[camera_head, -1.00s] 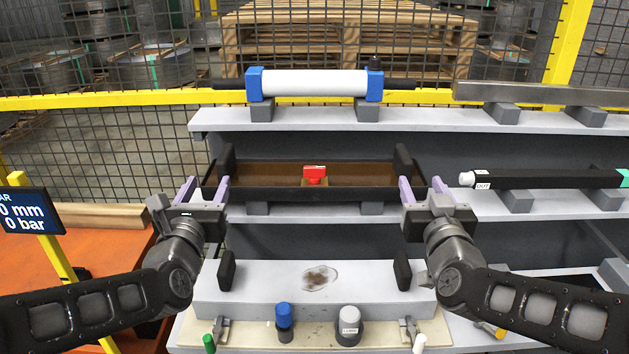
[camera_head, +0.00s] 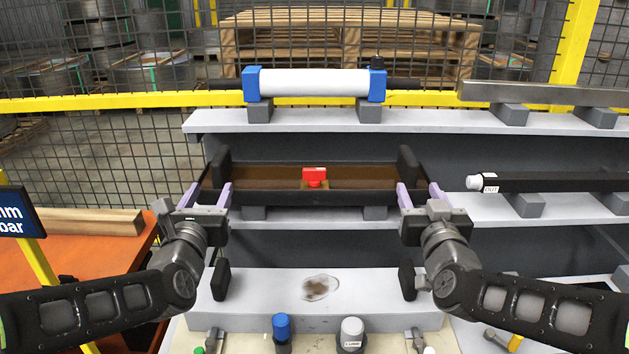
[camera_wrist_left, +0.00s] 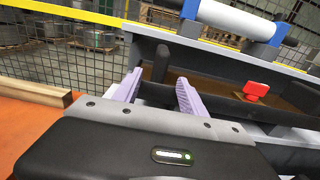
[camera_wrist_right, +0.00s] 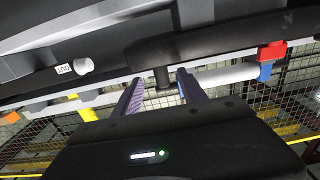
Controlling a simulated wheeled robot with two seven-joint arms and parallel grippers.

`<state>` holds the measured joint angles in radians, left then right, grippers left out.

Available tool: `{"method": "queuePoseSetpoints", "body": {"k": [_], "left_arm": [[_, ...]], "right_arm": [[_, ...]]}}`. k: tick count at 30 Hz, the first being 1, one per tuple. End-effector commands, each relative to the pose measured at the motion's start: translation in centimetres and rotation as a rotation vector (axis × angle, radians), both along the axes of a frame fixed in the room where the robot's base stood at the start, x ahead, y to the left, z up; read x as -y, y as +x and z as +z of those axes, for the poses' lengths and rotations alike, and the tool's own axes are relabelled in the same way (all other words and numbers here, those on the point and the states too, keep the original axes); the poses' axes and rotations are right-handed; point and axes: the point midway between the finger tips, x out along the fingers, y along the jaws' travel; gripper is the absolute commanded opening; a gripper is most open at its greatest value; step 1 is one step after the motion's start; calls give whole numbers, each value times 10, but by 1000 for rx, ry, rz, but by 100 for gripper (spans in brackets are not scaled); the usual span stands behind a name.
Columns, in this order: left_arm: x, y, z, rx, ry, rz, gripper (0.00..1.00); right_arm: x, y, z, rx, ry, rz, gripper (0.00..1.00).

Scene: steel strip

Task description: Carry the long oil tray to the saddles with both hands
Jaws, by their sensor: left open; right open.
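The long oil tray (camera_head: 350,197) is a dark, shallow trough with a brown inside and a red-handled fitting (camera_head: 315,176) at its middle. It lies level across grey blocks (camera_head: 254,212) on the middle shelf. My left gripper (camera_head: 207,195) is open at its left end, and my right gripper (camera_head: 421,196) is open at its right end. In the left wrist view the lilac fingers (camera_wrist_left: 158,92) stand apart near the tray's end. In the right wrist view a dark stub (camera_wrist_right: 162,78) shows between the spread fingers (camera_wrist_right: 160,92). Contact cannot be told.
Black uprights (camera_head: 221,280) (camera_head: 407,280) flank a dark stain (camera_head: 320,287) on the lower step. A white cylinder with blue ends (camera_head: 314,83) lies on the top shelf. A black bar (camera_head: 560,182) lies to the right. Blue-capped (camera_head: 281,326) and white-capped (camera_head: 351,332) items stand in front.

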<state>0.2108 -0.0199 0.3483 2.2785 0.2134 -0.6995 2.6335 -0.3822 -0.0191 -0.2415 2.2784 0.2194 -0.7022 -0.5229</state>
Motion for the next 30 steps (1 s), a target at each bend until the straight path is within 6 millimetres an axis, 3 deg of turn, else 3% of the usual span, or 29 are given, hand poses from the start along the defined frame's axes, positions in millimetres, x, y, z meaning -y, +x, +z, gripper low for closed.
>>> {"method": "queuePoseSetpoints", "body": {"k": [15,21,30], "left_arm": [[0,86,-1,0,-2,0,49],[0,100,-1,-1,-1,0,49],[0,101,-1,-1,-1,1,49]], "right_arm": [[0,86,0,0,-2,0,49],[0,100,-1,-1,-1,0,49],[0,101,0,-1,0,0,49]]}}
